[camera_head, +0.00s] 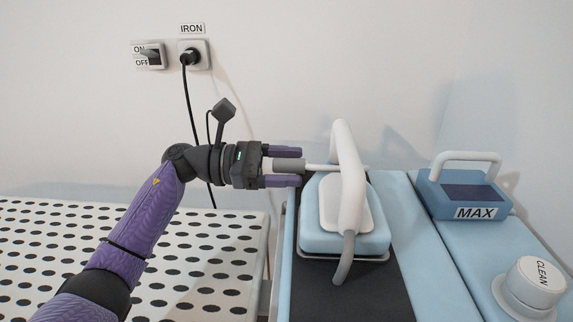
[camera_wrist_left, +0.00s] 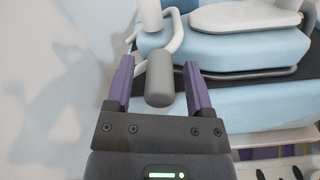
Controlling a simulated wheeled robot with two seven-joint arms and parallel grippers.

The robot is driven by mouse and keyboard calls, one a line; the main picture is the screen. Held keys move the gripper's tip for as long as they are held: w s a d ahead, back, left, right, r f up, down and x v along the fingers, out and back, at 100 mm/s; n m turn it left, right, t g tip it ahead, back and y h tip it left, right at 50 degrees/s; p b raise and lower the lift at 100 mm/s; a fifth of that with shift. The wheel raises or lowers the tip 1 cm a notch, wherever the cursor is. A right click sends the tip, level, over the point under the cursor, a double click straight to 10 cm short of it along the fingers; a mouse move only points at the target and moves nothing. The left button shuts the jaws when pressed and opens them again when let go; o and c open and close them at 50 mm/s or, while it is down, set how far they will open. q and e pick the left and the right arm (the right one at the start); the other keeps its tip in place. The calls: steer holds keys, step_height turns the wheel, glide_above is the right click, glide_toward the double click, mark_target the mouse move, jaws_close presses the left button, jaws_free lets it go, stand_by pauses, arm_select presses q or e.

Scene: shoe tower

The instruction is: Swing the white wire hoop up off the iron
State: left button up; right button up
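The iron (camera_head: 318,243), light blue with a white top and tall white handle, sits on a dark strip of the light blue board. A white wire hoop (camera_head: 318,167) reaches left from behind the iron's handle and ends in a grey cylindrical grip. In the left wrist view the white wire (camera_wrist_left: 176,32) bends beside the iron (camera_wrist_left: 225,48), and the grey grip (camera_wrist_left: 159,84) points toward me. My left gripper (camera_head: 300,167) has its purple fingers on both sides of the grip, with gaps visible in the wrist view. My right gripper is not in view.
A blue box marked MAX (camera_head: 435,198) with a white handle and a white CLEAN knob (camera_head: 533,283) stand to the right. A perforated white table (camera_head: 190,225) lies left. A switch (camera_head: 149,56) and the IRON socket (camera_head: 203,60) with a black cord are on the wall.

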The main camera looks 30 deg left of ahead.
arm_select(q)
jaws_close()
stand_by(1.2)
